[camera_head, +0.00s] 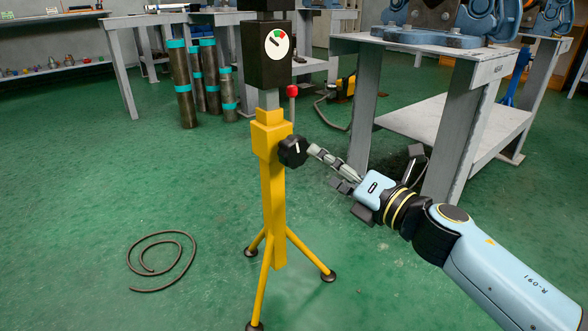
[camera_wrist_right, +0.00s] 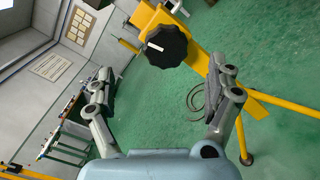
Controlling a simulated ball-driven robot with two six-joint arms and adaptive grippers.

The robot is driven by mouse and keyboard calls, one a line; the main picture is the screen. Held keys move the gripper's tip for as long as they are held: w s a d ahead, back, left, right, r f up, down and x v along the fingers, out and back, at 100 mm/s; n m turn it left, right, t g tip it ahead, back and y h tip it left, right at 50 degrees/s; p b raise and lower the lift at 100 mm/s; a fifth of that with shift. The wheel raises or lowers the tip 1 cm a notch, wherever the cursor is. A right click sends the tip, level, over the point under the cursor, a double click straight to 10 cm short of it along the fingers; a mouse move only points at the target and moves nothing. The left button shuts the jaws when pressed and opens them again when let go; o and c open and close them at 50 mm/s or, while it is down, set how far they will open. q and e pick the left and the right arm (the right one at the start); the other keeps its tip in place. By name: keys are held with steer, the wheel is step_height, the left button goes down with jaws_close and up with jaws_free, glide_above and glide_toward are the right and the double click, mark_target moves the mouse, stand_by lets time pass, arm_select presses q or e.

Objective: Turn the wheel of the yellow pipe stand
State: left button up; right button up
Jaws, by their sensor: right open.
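The yellow pipe stand (camera_head: 272,195) stands upright on three legs in the middle of the head view. Its black knobbed wheel (camera_head: 293,151) is on the right side of the post and has a white mark. In the right wrist view the wheel (camera_wrist_right: 166,46) sits ahead of the fingers, toward the top middle, with its white mark slanting. My right gripper (camera_head: 325,165) comes in from the right and is just right of the wheel. In the right wrist view its fingers (camera_wrist_right: 163,88) are spread wide with nothing between them. My left gripper is not in view.
A black box with a gauge (camera_head: 278,43) tops the stand, with a red-tipped lever (camera_head: 292,92) beside it. A grey workbench (camera_head: 432,45) stands behind my right arm. Pipes (camera_head: 182,85) stand at back left. A coiled hose (camera_head: 162,262) lies on the otherwise clear left floor.

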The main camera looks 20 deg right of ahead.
mark_target(298, 155)
steer(key=x, duration=0.3)
steer(key=f+x, duration=0.1)
steer(key=x, duration=0.6)
steer(key=shift+w+a+f+b, duration=0.2)
steer(key=shift+b, duration=0.2)
steer(key=c, duration=1.2)
